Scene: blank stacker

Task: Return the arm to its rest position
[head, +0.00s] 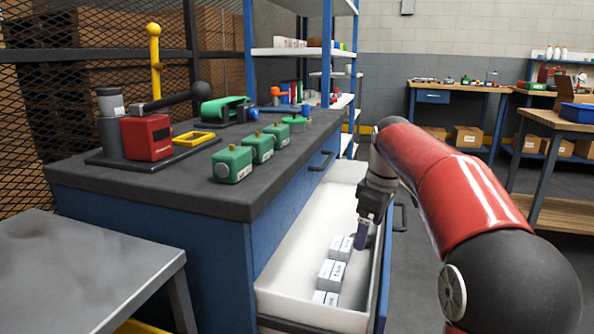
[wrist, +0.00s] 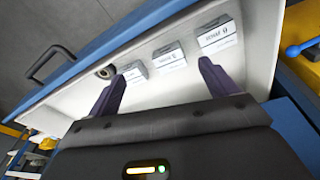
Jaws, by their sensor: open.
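My arm reaches forward over the open white drawer (head: 290,270) of the blue workbench. My gripper (head: 361,236) points down into the drawer, near its right wall and next to the silver-grey blocks (head: 331,273). In the wrist view my gripper (wrist: 163,74) is open, with its two dark purple fingers apart. Nothing is held between them. Three labelled blocks (wrist: 169,56) stand in a row on the drawer floor beyond the fingertips. A small dark round part (wrist: 105,72) lies by the left finger.
The dark worktop (head: 200,180) carries several green blocks (head: 232,164) and a red press (head: 148,137). A grey metal table (head: 80,270) stands at the front left. The drawer walls surround my gripper closely. A blue shelf rack (head: 300,52) stands behind.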

